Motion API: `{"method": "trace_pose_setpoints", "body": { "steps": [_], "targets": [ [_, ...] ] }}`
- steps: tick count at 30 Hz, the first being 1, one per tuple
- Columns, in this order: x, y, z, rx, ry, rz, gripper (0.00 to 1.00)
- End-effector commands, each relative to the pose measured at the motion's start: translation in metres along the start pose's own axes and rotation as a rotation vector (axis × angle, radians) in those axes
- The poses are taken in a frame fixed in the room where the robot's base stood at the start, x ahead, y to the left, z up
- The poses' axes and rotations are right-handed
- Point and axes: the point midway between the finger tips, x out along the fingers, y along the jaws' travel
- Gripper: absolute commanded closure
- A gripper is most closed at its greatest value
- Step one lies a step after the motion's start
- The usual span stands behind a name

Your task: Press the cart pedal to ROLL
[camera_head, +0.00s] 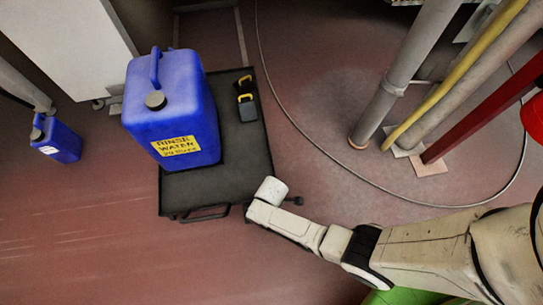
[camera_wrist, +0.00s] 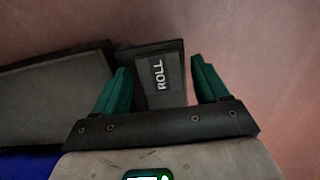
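The cart (camera_head: 232,150) is a low dark platform, and it bears a large blue jug (camera_head: 180,112) labelled rinse water. In the wrist view, a dark pedal (camera_wrist: 170,92) with a pale "ROLL" label shows beside a grey-topped dark slab (camera_wrist: 50,92). My gripper (camera_wrist: 160,65) has two green fingers spread apart, with the pedal seen between them and nothing held. I cannot tell whether the fingers touch the pedal. In the head view, the end of my arm is at the cart's near right corner, and it hides the fingers.
A smaller blue jug (camera_head: 62,142) stands on the floor at left. Vertical pipes (camera_head: 392,100) and a cable (camera_head: 300,130) are to the right. The reddish floor in front is clear.

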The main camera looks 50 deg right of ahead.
Motion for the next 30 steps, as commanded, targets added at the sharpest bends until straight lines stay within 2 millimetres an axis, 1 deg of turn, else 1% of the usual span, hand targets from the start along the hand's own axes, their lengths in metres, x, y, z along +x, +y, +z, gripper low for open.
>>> {"method": "trace_pose_setpoints", "body": {
  "steps": [7, 11, 14, 24, 27, 30],
  "targets": [
    [-0.001, 0.000, 0.000, 0.000, -0.001, 0.000, 0.23],
    [-0.008, 0.000, 0.000, 0.000, -0.001, 0.000, 0.23],
    [-0.021, 0.000, 0.000, 0.000, 0.000, 0.000, 0.23],
    [-0.080, -0.001, -0.001, 0.000, 0.000, 0.000, 0.23],
    [-0.093, 0.000, 0.000, 0.001, 0.000, 0.000, 0.23],
    [-0.102, 0.000, 0.000, 0.000, 0.000, -0.001, 0.23]
  ]
}}
